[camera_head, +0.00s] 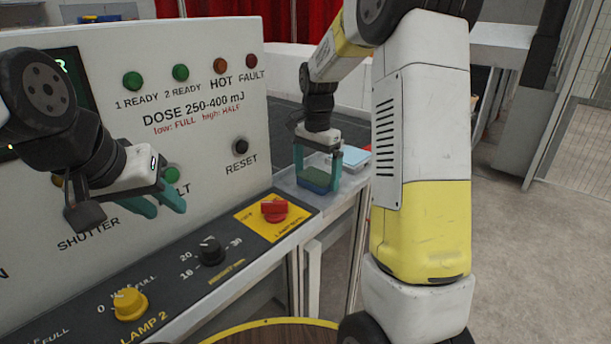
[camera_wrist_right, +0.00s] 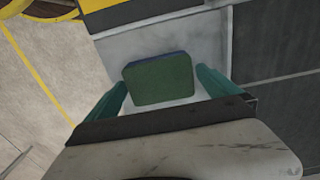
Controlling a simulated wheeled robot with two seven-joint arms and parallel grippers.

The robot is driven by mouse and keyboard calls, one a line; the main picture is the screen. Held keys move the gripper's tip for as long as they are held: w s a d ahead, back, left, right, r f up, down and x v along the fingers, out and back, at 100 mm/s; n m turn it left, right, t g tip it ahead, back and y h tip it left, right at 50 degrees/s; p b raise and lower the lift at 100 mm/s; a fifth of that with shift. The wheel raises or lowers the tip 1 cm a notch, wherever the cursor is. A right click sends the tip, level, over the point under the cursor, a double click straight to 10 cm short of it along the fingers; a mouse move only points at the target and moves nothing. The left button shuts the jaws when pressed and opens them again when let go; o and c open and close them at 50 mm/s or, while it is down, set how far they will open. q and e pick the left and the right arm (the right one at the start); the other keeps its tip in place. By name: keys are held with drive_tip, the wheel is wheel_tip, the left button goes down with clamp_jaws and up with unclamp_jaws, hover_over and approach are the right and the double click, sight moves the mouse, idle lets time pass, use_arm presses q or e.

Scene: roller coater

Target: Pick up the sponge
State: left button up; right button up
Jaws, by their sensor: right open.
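The sponge (camera_head: 317,180) is a block, green on top with a blue layer below. It lies on the light grey ledge at the right end of the control panel. In the right wrist view the sponge (camera_wrist_right: 160,80) sits between the two teal fingers. My right gripper (camera_head: 317,177) points down with one finger on each side of the sponge. In the right wrist view my right gripper (camera_wrist_right: 165,88) is open, with gaps showing beside the sponge. My left gripper (camera_head: 162,206) is in front of the panel at left, its teal fingers apart and nothing visible between them.
The sloped console (camera_head: 170,275) carries a red knob (camera_head: 274,208), a black knob (camera_head: 211,250) and a yellow knob (camera_head: 130,303). A light blue and white item (camera_head: 353,156) lies just right of my right gripper. The upright panel (camera_head: 205,75) stands behind my left gripper.

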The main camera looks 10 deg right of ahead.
sight(316, 175)
drive_tip(key=c, duration=1.1)
drive_tip(key=shift+c, duration=0.2)
wheel_tip(316, 175, up, 10)
drive_tip(key=o, duration=0.6)
drive_tip(key=c, duration=0.5)
